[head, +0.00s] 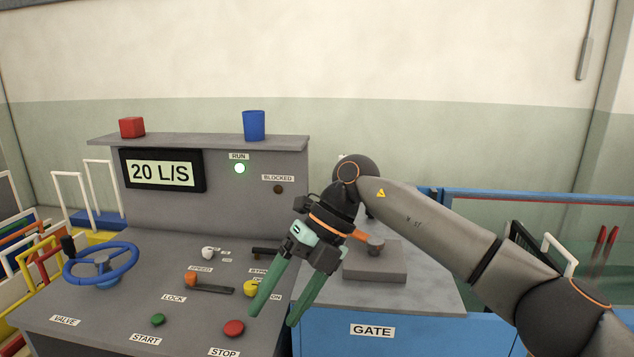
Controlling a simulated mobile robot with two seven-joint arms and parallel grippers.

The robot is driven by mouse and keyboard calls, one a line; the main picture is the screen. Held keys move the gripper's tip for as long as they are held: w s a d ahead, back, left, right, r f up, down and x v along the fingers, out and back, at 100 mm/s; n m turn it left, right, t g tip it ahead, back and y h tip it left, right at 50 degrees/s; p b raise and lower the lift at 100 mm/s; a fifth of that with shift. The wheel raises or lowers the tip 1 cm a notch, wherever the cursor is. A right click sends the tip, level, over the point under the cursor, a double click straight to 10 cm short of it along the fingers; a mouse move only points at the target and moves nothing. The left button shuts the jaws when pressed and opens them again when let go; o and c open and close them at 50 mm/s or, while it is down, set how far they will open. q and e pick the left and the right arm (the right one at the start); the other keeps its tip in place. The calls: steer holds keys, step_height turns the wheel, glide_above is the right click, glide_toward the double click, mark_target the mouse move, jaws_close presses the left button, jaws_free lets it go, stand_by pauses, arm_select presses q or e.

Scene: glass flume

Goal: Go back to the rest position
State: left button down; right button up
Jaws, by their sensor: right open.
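My right gripper (272,306) hangs over the right part of the grey control console (100,325). Its two green fingers point down and toward the front, apart and with nothing between them. The fingertips are near the red STOP button (234,328) and the yellow knob (251,289); I cannot tell their height above the panel. My right arm comes in from the right and partly hides the GATE lever (371,245), which has an orange arm and sits on a grey block. My left gripper is not in view.
The console has a blue valve wheel (101,265), a green START button (157,319) and an orange speed lever (192,279). A red cube (132,127) and blue cup (254,126) stand on the top ledge.

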steer(key=s+a+f+m+g+y, duration=0.25)
steer(key=s+a+y, duration=0.25)
steer(key=a+y, duration=0.55)
steer(key=w+d+f+m+t+h, duration=0.25)
steer(key=d+f+m+t, duration=0.75)
steer(key=m, duration=0.5)
steer(key=w+d+f+m+t+h, duration=0.2)
steer(key=d+f+m+t+h, duration=0.2)
steer(key=d+f+m+t, duration=0.7)
steer(key=s+d+f+m+g+h, duration=0.3)
steer(key=s+d+f+m+h, duration=0.1)
steer(key=s+f, duration=0.4)
steer(key=s+d+f+m+g+h, duration=0.3)
steer(key=s+d+f+m, duration=0.3)
steer(key=s+f, duration=0.3)
steer(key=s+d+h, duration=0.1)
steer(key=s, duration=0.1)
steer(key=shift+s+d+f, duration=0.25)
steer(key=shift+s+d, duration=0.05)
steer(key=shift+s, duration=0.05)
stand_by(0.4)
